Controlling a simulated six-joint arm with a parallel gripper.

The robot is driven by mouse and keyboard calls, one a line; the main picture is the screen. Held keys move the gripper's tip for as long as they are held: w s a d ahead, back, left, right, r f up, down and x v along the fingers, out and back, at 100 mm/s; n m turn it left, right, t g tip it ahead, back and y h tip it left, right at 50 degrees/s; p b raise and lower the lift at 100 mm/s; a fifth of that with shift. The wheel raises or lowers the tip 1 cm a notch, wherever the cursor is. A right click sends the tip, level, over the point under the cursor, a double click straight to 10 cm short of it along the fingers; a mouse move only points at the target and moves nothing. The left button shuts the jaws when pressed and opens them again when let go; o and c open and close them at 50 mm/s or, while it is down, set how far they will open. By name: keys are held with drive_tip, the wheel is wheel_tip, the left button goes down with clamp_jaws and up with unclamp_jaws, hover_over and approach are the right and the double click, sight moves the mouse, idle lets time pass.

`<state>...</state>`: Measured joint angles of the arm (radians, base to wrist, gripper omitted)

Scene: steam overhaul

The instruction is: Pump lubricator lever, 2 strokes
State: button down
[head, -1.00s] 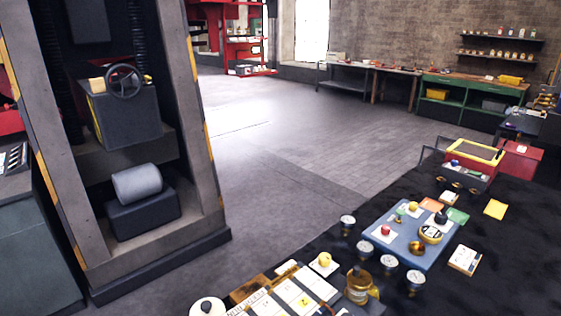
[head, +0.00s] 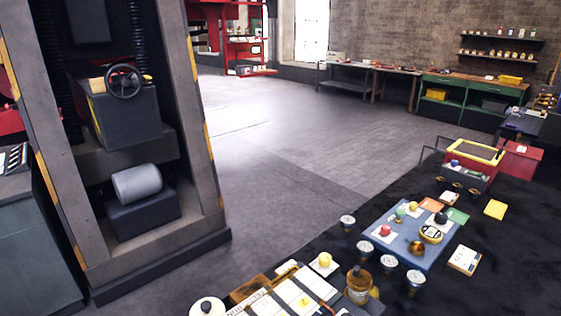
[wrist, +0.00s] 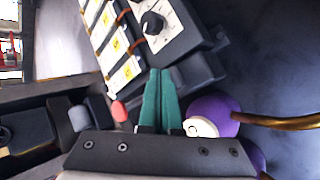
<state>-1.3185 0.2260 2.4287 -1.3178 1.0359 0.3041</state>
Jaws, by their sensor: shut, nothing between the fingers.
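My gripper (wrist: 160,98) shows in the wrist view as two teal fingers held together, with nothing between them. A purple ball (wrist: 208,108) with a pale round face is just right of the fingers, and a brass rod (wrist: 280,121) runs from it to the right edge. A red rounded knob (wrist: 118,111) is left of the fingers. I cannot tell which of these, if any, is the lubricator lever. In the head view, a glass-and-brass vessel (head: 359,283), possibly the lubricator, stands at the bottom of the dark bench. My gripper is not visible there.
A panel with a black dial (wrist: 152,22) and yellow-marked white cards (wrist: 126,72) lie beyond the fingers. In the head view, several gauges (head: 390,260) and a blue board (head: 391,246) occupy the bench. A grey press frame (head: 205,170) stands left; the floor between is clear.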

drive_tip(key=shift+a+f, duration=0.1)
drive_tip(key=shift+f, duration=0.2)
drive_tip(key=shift+w+f, duration=0.15)
drive_tip(key=shift+f, duration=0.2)
idle(0.3)
drive_tip(key=shift+f, duration=0.2)
drive_tip(key=shift+r, duration=0.15)
drive_tip(key=shift+s+d+r, duration=0.25)
drive_tip(key=shift+s+r, duration=0.05)
drive_tip(key=shift+r, duration=0.25)
drive_tip(key=shift+r, duration=0.1)
drive_tip(key=shift+s+d+r, duration=0.15)
drive_tip(key=shift+r, duration=0.65)
drive_tip(key=shift+s+d+r, duration=0.15)
drive_tip(key=shift+r, duration=0.65)
drive_tip(key=shift+s+d+r, duration=0.15)
drive_tip(key=shift+r, duration=0.65)
drive_tip(key=shift+r, duration=0.1)
idle(0.7)
